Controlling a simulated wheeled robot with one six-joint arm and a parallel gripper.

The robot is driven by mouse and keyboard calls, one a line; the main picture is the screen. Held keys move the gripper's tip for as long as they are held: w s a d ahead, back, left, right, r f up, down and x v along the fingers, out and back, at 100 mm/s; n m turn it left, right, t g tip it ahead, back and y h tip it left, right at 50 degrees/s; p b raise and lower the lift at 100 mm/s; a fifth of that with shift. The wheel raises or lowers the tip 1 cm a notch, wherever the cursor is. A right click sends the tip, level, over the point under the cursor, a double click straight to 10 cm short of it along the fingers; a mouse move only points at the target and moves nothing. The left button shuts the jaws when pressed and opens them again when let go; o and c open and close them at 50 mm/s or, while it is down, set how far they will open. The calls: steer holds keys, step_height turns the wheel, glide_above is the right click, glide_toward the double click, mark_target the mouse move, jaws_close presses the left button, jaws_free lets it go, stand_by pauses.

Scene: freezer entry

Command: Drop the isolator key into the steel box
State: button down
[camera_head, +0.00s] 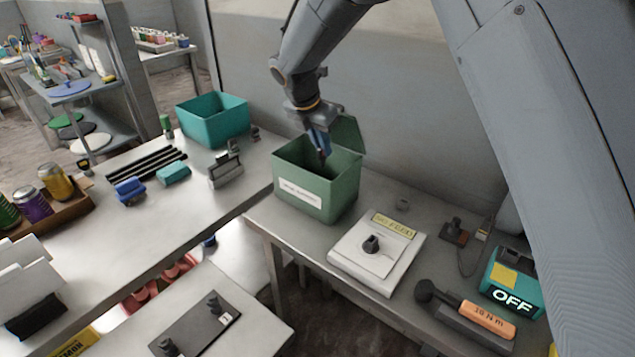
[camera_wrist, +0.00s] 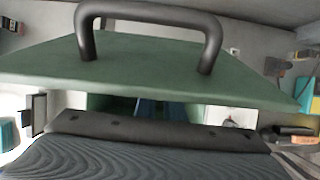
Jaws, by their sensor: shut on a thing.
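A green box (camera_head: 302,203) with a white label on its front stands on the right-hand bench. Its lid (camera_head: 349,136) is open and stands up at the back right. In the wrist view the green lid (camera_wrist: 150,68) with its dark handle fills much of the picture. My gripper (camera_head: 320,150) points down into the box's open top, with blue fingers. It is shut on a small dark thing, apparently the isolator key, whose shape is mostly hidden. In the wrist view the fingers show only as a blue patch below the lid, and the key cannot be made out.
A white block (camera_head: 352,272) with a dark knob lies right of the box. Farther right are a teal device (camera_head: 512,283) reading OFF and an orange-handled tool (camera_head: 487,318). A teal open bin (camera_head: 213,123) stands on the left bench. My arm reaches over the box from above.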

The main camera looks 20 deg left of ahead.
steer(key=c, duration=1.8)
jaws_free()
steer(key=shift+o, duration=0.2)
steer(key=b+v, duration=0.3)
steer(key=v, duration=0.5)
steer(key=shift+s+f, duration=0.1)
